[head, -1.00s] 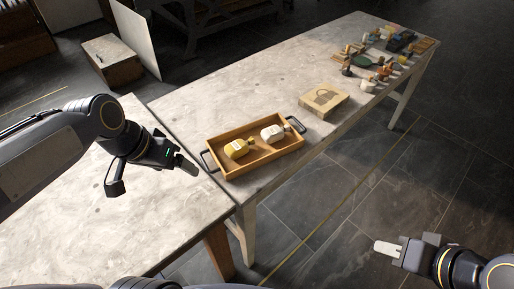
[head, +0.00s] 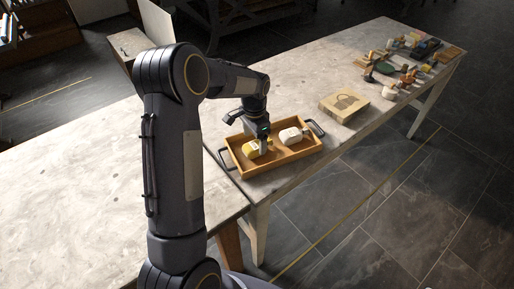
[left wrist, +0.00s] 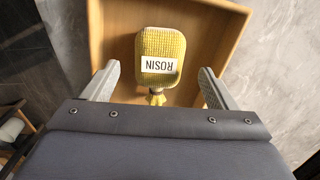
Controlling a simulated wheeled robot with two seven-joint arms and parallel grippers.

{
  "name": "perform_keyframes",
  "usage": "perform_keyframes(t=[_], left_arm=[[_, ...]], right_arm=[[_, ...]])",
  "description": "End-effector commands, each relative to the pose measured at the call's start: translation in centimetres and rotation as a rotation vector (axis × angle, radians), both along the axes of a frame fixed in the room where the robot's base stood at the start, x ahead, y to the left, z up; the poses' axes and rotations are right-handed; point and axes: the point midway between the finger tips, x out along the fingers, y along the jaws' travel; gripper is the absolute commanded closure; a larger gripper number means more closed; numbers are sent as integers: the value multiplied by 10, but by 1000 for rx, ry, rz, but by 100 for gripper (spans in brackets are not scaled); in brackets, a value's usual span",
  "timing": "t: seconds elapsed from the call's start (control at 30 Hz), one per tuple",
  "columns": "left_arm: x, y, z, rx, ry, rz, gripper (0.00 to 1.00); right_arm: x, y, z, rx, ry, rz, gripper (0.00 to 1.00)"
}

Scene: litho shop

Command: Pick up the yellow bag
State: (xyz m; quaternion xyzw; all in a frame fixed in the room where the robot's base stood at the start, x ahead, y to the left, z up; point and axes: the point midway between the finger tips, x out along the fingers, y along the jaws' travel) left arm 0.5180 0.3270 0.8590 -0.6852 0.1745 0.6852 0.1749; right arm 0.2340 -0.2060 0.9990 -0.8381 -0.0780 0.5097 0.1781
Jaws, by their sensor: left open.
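The yellow bag (head: 251,151) lies in the left compartment of a wooden tray (head: 284,160). In the left wrist view the yellow bag (left wrist: 161,52) has a white label reading "ROSIN" and a tied neck pointing toward my gripper. My left gripper (head: 262,148) is open and points down over the tray at the bag, hiding part of it in the head view. In the left wrist view its fingers (left wrist: 158,88) are spread to either side of the bag's neck end, with gaps between. My right gripper is not in view.
A white bag (head: 290,136) lies in the tray's right compartment. The tray has dark end handles (head: 314,128). Several small tools (head: 400,75) crowd the far end. The near left tabletop (head: 70,190) is bare.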

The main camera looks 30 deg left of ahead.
Motion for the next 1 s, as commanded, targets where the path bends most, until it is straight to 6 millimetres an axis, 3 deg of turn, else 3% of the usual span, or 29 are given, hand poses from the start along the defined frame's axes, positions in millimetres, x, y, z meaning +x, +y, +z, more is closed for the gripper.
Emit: perform_keyframes(t=[0.2, 0.53, 0.9, 1.0], left_arm=[[1, -2, -32, 0, 4, 2, 20], [2, -3, -38, 0, 0, 2, 21], [2, -3, -38, 0, 0, 2, 70], [2, -3, -38, 0, -1, 2, 70]], right_arm=[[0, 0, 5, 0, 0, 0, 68], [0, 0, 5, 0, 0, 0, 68], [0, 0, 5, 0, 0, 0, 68], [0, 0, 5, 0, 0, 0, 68]])
